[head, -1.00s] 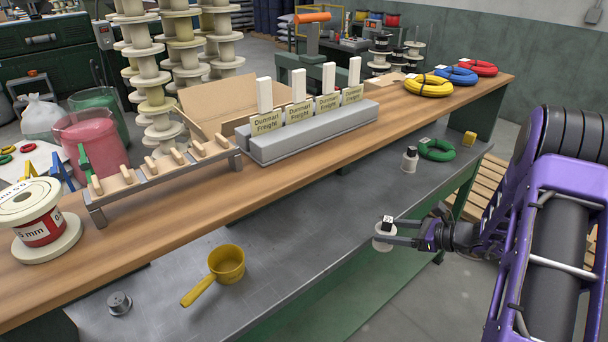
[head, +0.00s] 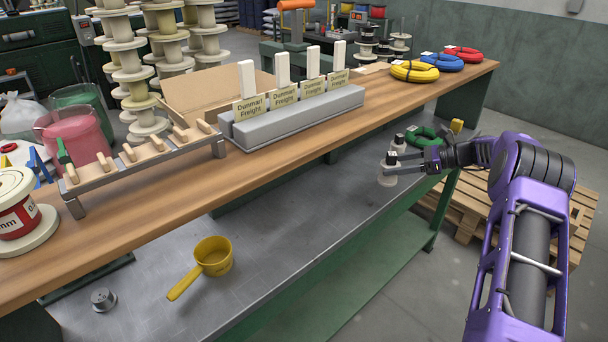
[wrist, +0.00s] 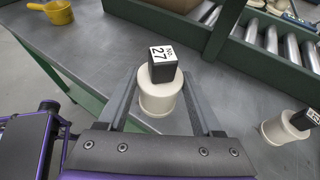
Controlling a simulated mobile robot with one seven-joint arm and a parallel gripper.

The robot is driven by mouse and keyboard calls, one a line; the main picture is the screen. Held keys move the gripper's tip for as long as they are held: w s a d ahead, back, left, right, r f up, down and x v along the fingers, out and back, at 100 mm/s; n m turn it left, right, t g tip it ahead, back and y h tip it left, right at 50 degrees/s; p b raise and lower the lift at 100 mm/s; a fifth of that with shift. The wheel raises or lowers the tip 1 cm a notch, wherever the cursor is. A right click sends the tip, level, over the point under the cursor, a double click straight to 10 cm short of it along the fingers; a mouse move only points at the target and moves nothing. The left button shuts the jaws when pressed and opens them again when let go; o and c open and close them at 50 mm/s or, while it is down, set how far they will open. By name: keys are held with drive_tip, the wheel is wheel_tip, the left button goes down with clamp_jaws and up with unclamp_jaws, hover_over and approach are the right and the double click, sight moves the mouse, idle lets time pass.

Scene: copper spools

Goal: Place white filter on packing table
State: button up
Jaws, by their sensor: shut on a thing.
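My gripper (head: 393,164) is shut on a white cylindrical filter (head: 388,180) with a black cap. In the wrist view the held filter (wrist: 160,100) sits upright between the fingers, its black cap marked "No. 27". It is over the right part of the grey metal table (head: 300,235); whether its base touches cannot be told. A second white filter with a black cap (head: 398,143) stands just behind it, partly hidden, and also shows at the right of the wrist view (wrist: 287,127).
A green coil (head: 428,137) lies behind the filters. A yellow scoop (head: 213,256) and a small metal piece (head: 103,299) are on the grey table. A raised wooden shelf (head: 190,185) runs along the back. The grey table's middle is clear.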

drive_tip(key=s+a+b, duration=0.1)
drive_tip(key=s+a, duration=0.2)
drive_tip(key=a, duration=0.6)
drive_tip(key=s+a, duration=0.3)
drive_tip(key=a, duration=0.7)
drive_tip(key=shift+w+d+f+b, duration=0.1)
drive_tip(key=shift+f+b, duration=0.25)
drive_tip(key=shift+f, duration=1.45)
drive_tip(key=shift+w+f+b, duration=0.1)
drive_tip(key=shift+f+b, duration=0.25)
drive_tip(key=shift+f, duration=1.4)
drive_tip(key=shift+r, duration=0.1)
drive_tip(key=o, duration=1.5)
drive_tip(key=shift+c, duration=0.2)
